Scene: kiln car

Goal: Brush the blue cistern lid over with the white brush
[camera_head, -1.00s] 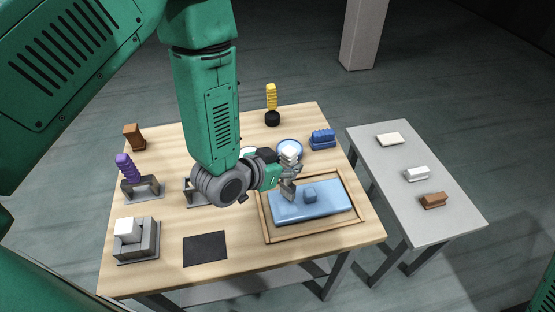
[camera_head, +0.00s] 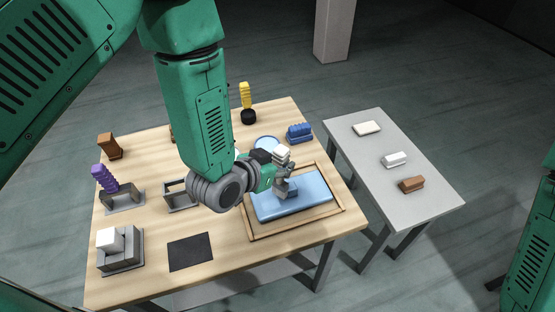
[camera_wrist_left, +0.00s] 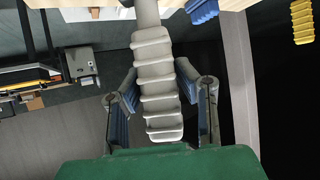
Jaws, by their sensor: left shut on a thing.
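The blue cistern lid (camera_head: 306,197) lies flat in a shallow wooden tray (camera_head: 334,211) at the table's front right. My left gripper (camera_head: 277,170) is above the lid's left part, shut on the white brush (camera_head: 283,155). In the left wrist view the brush's ribbed white handle (camera_wrist_left: 157,85) sits between the two fingers. The brush's grey head (camera_head: 286,188) is low over the lid, in front of its raised knob; I cannot tell whether it touches. My right gripper is not in view; a green part of my body shows at the right edge.
A purple-handled tool (camera_head: 104,178), a grey holder with a white block (camera_head: 110,240), and a dark mat (camera_head: 190,252) are on the left. A yellow-handled brush (camera_head: 246,97) and a blue brush (camera_head: 299,132) stand behind. A grey side table (camera_head: 425,190) holds several blocks.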

